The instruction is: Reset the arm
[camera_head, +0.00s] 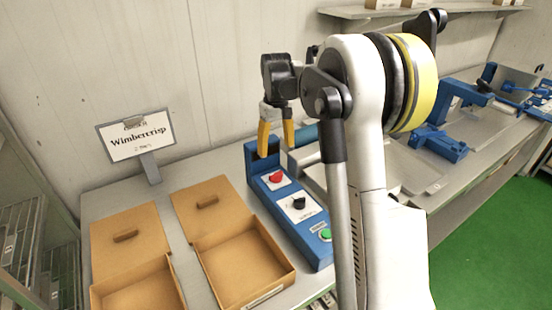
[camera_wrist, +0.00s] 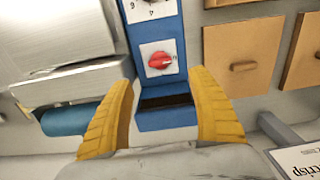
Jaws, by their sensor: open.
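My gripper (camera_head: 275,138) is raised above the blue machine at the back of the bench, its yellow fingers pointing down. In the wrist view the two yellow fingers (camera_wrist: 163,115) stand wide apart with nothing between them. The arm is folded up in front of the head camera and hides part of the machine. The blue control panel (camera_head: 262,187) carries a red knob (camera_head: 276,177), a black knob (camera_head: 298,203) and a green button (camera_head: 325,235). The red knob also shows in the wrist view (camera_wrist: 159,60), beyond the fingertips.
Two open brown boxes (camera_head: 245,268) (camera_head: 140,290) with handled lids stand left of the panel. A sign reading "Wimbercrisp" (camera_head: 136,136) stands behind them. More blue machinery (camera_head: 440,142) is at the right. A wall shelf (camera_head: 420,12) runs above. Green floor (camera_head: 490,240) is clear at the right.

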